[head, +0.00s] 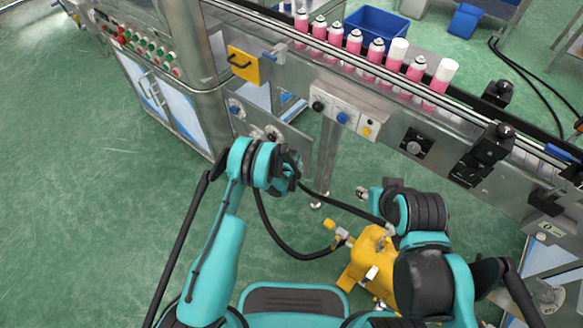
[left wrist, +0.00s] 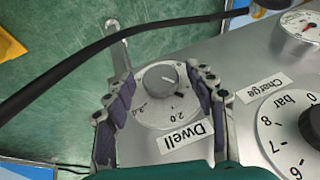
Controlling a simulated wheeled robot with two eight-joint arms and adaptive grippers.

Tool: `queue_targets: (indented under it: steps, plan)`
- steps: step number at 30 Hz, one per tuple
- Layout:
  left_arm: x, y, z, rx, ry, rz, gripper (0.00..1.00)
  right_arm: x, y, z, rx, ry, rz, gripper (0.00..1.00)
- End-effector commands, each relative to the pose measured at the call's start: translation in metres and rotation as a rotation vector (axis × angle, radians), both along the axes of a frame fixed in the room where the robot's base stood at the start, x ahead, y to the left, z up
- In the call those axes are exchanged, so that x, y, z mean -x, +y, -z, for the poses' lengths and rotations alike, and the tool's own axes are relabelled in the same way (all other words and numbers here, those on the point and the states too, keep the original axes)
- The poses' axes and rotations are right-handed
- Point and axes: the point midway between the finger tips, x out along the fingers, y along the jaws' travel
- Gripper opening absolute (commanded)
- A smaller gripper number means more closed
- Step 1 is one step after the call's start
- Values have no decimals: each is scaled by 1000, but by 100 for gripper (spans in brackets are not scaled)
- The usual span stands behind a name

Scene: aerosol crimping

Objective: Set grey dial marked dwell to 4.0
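The grey dwell dial (left wrist: 160,80) sits on a metal panel in the left wrist view, above an upside-down "Dwell" label (left wrist: 185,136). Its round scale plate shows an upside-down 2.0 below the knob; a dark mark lies at the knob's lower right, but the exact setting is unclear. My left gripper (left wrist: 168,84) is open, with one finger on each side of the dial and visible gaps to the knob. In the head view my left gripper (head: 291,168) is at the low panel, hiding part of it. My right gripper (head: 363,193) is low in free space, its fingers too small to judge.
A "Charge" gauge dial (left wrist: 298,125) lies right of the dwell dial, with a small round gauge (left wrist: 303,24) above. A black cable (left wrist: 85,68) crosses near the left finger. The conveyor (head: 400,95) with pink cans is above; a yellow machine (head: 368,258) stands below.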

Motion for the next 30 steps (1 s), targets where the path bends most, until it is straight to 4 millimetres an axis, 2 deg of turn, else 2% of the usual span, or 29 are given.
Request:
queue_targets:
  steps: [1, 5, 11, 22, 30]
  plan:
    - [0, 0, 0, 0, 0, 0, 40, 0, 0, 0, 0, 0, 0, 40]
    - [0, 0, 0, 0, 0, 0, 6, 0, 0, 0, 0, 0, 0, 40]
    - [1, -1, 0, -16, -9, 2, 6, 0, 0, 0, 0, 0, 0, 40]
    - [3, -5, 3, -258, -185, 2, 6, 0, 0, 0, 0, 0, 0, 40]
    - [3, -4, 2, -303, -220, 0, 6, 0, 0, 0, 0, 0, 0, 40]
